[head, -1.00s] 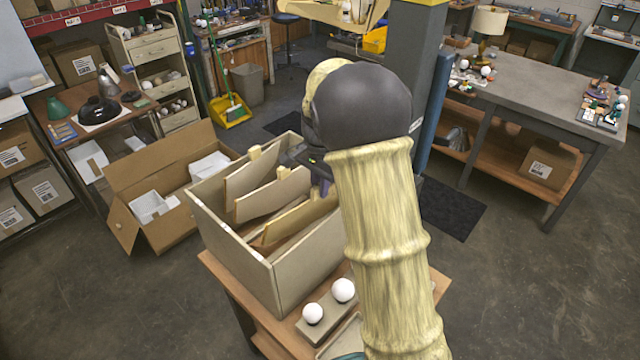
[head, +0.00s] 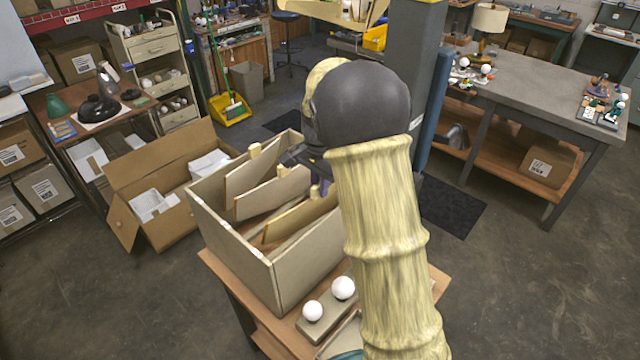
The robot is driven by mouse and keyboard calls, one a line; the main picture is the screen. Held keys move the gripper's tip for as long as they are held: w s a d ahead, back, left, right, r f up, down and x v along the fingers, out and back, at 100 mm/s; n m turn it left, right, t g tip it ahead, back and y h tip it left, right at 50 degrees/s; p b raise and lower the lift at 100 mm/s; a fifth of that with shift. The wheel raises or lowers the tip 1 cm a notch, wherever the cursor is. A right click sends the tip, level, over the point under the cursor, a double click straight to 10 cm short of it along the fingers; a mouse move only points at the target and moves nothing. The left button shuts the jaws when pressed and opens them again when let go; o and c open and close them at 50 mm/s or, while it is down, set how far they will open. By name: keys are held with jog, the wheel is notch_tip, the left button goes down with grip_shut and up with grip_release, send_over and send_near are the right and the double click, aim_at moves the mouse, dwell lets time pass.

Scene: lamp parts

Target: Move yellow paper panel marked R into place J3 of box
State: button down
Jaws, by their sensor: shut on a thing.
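The open box (head: 232,252) stands on a wooden stand, below and left of my arm. Several upright panels with small top tabs are inside: a back panel (head: 248,174), a middle panel (head: 268,199) and a front panel (head: 292,219) with a yellowish top edge. No R or J3 mark is readable, so I cannot tell for certain which is panel R. My gripper (head: 318,186) is over the right part of the box, largely hidden by my arm. It is shut at the top of the front panel, which sits low between the box walls and slants in this view.
Two white balls (head: 312,311) sit on a small block beside the box's near wall. An open cardboard carton (head: 150,178) with white packing stands to the left. A grey workbench (head: 540,85) is at the right.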

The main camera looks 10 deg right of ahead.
jog(key=shift+w+r, duration=0.1)
dwell(0.3)
jog(key=c, duration=1.7)
grip_release()
jog(key=o, duration=0.3)
jog(key=shift+o, duration=0.2)
notch_tip(320, 180, up, 17)
jog(key=b, duration=0.1)
jog(key=shift+r+b, duration=0.2)
jog(key=shift+b, duration=0.15)
jog(key=shift+f, duration=0.1)
